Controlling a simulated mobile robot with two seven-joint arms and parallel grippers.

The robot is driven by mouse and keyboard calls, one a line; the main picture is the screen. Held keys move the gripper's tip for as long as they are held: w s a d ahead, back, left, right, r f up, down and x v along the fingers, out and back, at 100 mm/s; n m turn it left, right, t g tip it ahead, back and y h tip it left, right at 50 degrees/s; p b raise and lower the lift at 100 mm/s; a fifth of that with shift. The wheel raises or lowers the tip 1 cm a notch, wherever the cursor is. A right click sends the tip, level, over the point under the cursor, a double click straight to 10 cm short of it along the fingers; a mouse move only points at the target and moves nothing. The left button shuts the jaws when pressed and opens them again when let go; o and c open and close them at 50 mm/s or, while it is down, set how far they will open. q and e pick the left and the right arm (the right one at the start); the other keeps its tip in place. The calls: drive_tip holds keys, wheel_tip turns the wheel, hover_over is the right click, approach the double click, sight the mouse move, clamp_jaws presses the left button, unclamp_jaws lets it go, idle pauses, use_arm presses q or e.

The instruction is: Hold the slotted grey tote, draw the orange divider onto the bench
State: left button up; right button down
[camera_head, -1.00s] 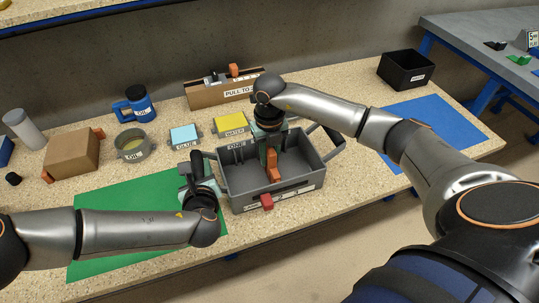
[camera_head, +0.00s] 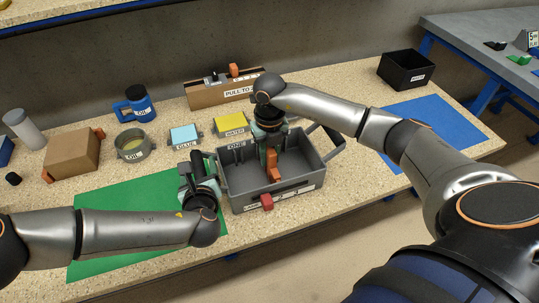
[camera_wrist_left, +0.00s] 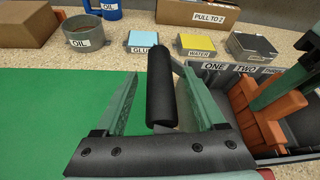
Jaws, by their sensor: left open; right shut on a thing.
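The slotted grey tote (camera_head: 305,160) stands on the bench, its slots labelled ONE, TWO and THREE in the left wrist view. My left gripper (camera_head: 200,175) is open at the tote's left end. In the left wrist view the tote's dark bar handle (camera_wrist_left: 162,88) lies between its two spread fingers, with gaps visible on both sides. My right gripper (camera_head: 269,150) reaches down into the tote and is shut on the orange divider (camera_head: 273,168). The divider is inside the tote; whether it sits in a slot is hard to see.
A green mat (camera_head: 130,220) lies left of the tote, and a blue mat (camera_head: 425,125) lies to the right with clear room. Bins labelled GLUE (camera_head: 184,134) and WATER (camera_head: 230,121), and a brown PULL TO 2 box (camera_head: 205,96), stand behind. A black bin (camera_head: 405,70) stands back right.

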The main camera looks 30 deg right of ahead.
use_arm(q)
drive_tip(key=shift+s, duration=0.2)
drive_tip(key=shift+v, duration=0.8)
drive_tip(key=shift+w, duration=0.15)
drive_tip(key=shift+x, duration=0.8)
drive_tip(key=shift+c, duration=0.4)
clamp_jaws()
idle(1.8)
